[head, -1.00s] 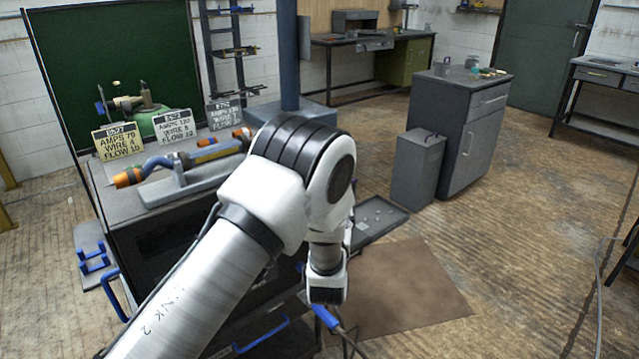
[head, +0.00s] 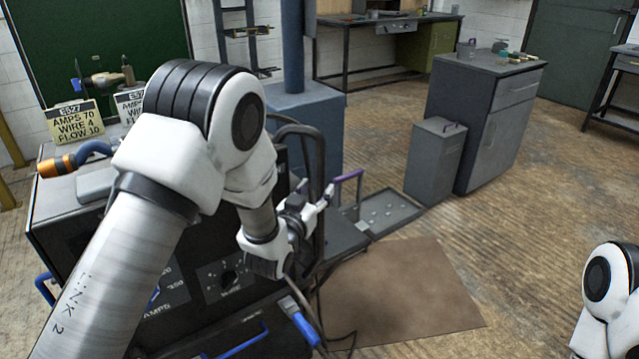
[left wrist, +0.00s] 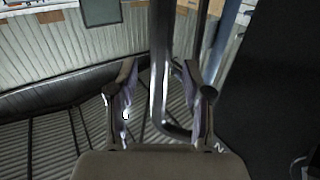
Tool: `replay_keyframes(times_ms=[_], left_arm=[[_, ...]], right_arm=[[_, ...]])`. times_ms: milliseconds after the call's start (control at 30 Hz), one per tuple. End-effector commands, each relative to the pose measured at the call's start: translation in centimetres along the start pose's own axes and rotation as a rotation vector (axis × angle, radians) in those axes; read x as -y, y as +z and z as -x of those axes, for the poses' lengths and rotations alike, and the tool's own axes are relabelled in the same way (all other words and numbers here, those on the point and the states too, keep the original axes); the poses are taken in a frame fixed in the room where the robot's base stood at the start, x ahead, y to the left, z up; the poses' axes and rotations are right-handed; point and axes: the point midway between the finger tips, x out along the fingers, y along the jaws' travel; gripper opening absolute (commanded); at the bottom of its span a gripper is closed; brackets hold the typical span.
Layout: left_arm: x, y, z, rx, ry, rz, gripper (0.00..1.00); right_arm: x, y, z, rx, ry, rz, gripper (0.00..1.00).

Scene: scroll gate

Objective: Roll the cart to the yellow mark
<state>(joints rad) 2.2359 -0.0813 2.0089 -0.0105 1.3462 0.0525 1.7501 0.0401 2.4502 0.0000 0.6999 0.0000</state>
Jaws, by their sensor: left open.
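The cart looks to be the dark welding machine (head: 200,290) at the left, with a dial and AMPS lettering on its front. A dark bent tube handle (head: 317,160) rises at its right side. My left gripper (head: 328,192) is at this tube, its jaws partly hidden by my wrist. In the left wrist view a dark upright tube (left wrist: 160,60) stands between the open fingers of my left gripper (left wrist: 160,88); I cannot tell whether they touch it. My right arm shows at the lower right edge, its gripper out of view. No yellow floor mark is clearly visible.
A brown mat (head: 405,290) lies on the floor right of the machine. A flat grey tray (head: 392,213), a grey bin (head: 434,160) and a grey cabinet (head: 490,120) stand beyond it. Cables (head: 345,340) hang near the machine. The wooden floor at the right is open.

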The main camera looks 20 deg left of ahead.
Motion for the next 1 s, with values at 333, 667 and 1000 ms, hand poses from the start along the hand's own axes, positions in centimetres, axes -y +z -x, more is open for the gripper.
replay_keyframes(times_ms=[333,667,1000], left_arm=[[0.0,0.0,-3.5,0.001,-0.001,0.0,0.49],[0.0,0.0,-3.4,0.0,-0.001,0.0,0.0],[2.5,-0.1,-5.0,-0.007,-0.009,0.007,0.0]], right_arm=[[0.0,0.0,0.1,0.0,0.0,0.0,0.0],[0.0,0.0,0.1,0.0,0.0,0.0,0.0],[0.0,0.0,-0.3,0.0,0.0,0.0,0.0]])
